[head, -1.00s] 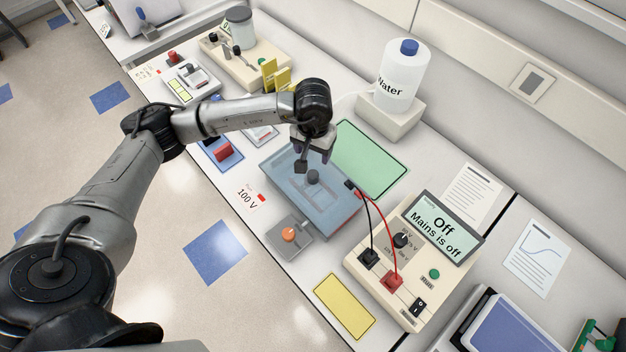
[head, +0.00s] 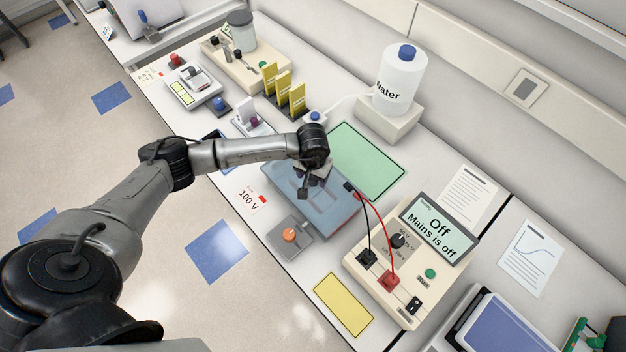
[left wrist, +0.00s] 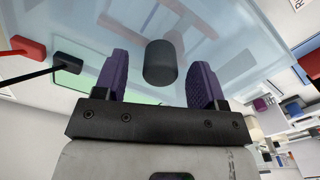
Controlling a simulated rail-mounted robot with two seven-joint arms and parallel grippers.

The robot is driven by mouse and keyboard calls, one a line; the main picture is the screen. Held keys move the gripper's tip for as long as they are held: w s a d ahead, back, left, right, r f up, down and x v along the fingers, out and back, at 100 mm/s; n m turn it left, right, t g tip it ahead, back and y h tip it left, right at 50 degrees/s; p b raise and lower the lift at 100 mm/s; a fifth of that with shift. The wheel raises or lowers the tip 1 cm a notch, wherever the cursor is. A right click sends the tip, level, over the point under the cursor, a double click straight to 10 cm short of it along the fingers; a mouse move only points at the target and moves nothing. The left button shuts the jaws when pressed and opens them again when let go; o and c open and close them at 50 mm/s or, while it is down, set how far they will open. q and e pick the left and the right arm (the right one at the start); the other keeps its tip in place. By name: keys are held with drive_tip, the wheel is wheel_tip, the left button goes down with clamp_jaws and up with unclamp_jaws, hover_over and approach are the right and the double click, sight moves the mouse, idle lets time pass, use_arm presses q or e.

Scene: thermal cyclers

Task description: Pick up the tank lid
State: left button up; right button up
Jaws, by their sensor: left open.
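The tank lid (head: 285,181) is a translucent blue sheet on top of the gel tank, in the middle of the head view. It also fills the upper part of the left wrist view (left wrist: 225,35). Its dark round knob (left wrist: 160,62) shows there between my purple fingers. My left gripper (head: 312,188) is low over the lid in the head view, its arm hiding part of the lid and the knob. In the left wrist view the fingers of this gripper (left wrist: 158,78) are spread on either side of the knob, with gaps showing. My right gripper is not in view.
A power supply (head: 400,262) reading "Off, Mains is off" stands right of the tank, with red and black leads (head: 382,235) running to it. A grey block with an orange knob (head: 290,236) is in front. A water bottle (head: 398,82) stands behind. The green mat (head: 368,160) is clear.

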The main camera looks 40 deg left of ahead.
use_arm(q)
drive_tip(key=shift+f, duration=0.45)
drive_tip(key=shift+c, duration=0.3)
drive_tip(key=c, duration=1.1)
drive_tip(key=shift+r, duration=0.15)
